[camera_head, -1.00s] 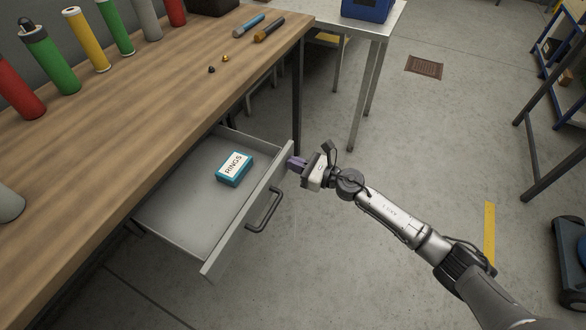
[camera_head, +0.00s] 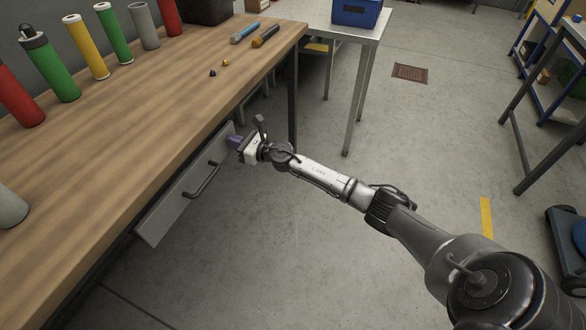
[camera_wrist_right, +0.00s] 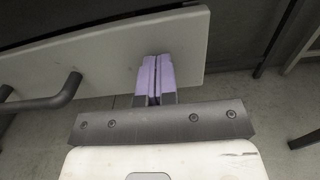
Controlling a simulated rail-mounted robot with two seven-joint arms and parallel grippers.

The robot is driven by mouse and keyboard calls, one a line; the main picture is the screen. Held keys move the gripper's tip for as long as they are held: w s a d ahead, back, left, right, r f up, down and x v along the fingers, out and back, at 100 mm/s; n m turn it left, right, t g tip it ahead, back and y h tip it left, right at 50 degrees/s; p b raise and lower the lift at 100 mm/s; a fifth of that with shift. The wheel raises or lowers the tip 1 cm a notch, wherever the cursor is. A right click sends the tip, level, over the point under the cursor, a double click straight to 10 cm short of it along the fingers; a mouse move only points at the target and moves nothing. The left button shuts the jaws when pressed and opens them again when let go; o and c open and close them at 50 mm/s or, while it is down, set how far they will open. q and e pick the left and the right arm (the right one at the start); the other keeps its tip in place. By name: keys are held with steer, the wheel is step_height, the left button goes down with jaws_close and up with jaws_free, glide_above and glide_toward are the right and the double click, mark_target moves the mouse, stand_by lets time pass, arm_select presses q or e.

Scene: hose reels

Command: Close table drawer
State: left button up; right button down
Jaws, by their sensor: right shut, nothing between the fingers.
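The table drawer (camera_head: 170,208) is pushed in beneath the wooden table (camera_head: 150,110); its grey front shows below the table edge, and its inside is hidden. The dark handle (camera_head: 203,180) sits on the middle of the front. My right gripper (camera_head: 234,141) is shut and empty, with its purple fingertips at the far end of the drawer front. In the right wrist view the shut fingers (camera_wrist_right: 154,75) reach the drawer front (camera_wrist_right: 110,62), to the right of the handle (camera_wrist_right: 45,102). My left gripper is not in view.
Several coloured cylinders (camera_head: 88,48) stand along the back of the table. Two tools (camera_head: 255,35) and small rings (camera_head: 225,63) lie near its far end. A metal table (camera_head: 365,35) with a blue box (camera_head: 356,12) stands beyond.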

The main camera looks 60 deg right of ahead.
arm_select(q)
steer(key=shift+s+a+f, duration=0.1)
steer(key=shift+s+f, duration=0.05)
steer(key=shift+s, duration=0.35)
arm_select(e)
steer(key=shift+w+f, duration=0.1)
steer(key=shift+f, duration=0.05)
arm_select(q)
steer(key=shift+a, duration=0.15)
arm_select(e)
steer(key=shift+f, duration=0.1)
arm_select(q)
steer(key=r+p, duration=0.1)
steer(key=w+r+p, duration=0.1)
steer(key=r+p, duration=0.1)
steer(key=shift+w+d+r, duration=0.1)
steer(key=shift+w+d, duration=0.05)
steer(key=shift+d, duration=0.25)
arm_select(e)
steer(key=v, duration=1.4)
steer(key=shift+r, duration=0.3)
